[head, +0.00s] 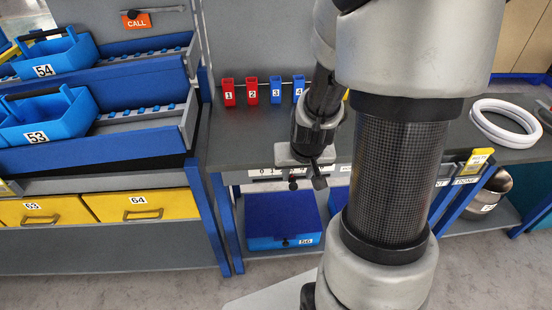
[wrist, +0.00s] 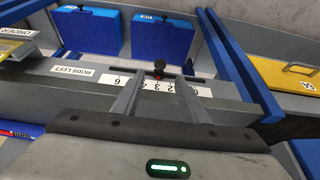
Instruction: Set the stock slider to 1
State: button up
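The stock slider is a black knob (wrist: 159,66) with a small red mark, on a dark rail along the front edge of the workbench. In the wrist view its number scale (wrist: 156,86) appears upside down, and the mark sits near 3. A "RODS LEFT" label (wrist: 76,70) is beside the scale. My gripper (wrist: 161,77) is open, its two fingers apart on either side of the knob; I cannot tell whether either touches it. In the head view my gripper (head: 306,172) is at the bench front, hiding part of the scale.
Red bins (head: 240,92) and blue bins (head: 286,90) stand on the workbench (head: 240,135). A white ring (head: 505,122) lies at the right. A blue box (head: 283,220) sits on the shelf below. Blue posts flank the bench front.

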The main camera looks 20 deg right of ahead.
aim_at(294, 185)
jog(key=b+x, duration=0.2)
jog(key=x, duration=0.7)
jog(key=shift+f, duration=0.1)
jog(key=shift+w, duration=0.1)
grip_shut()
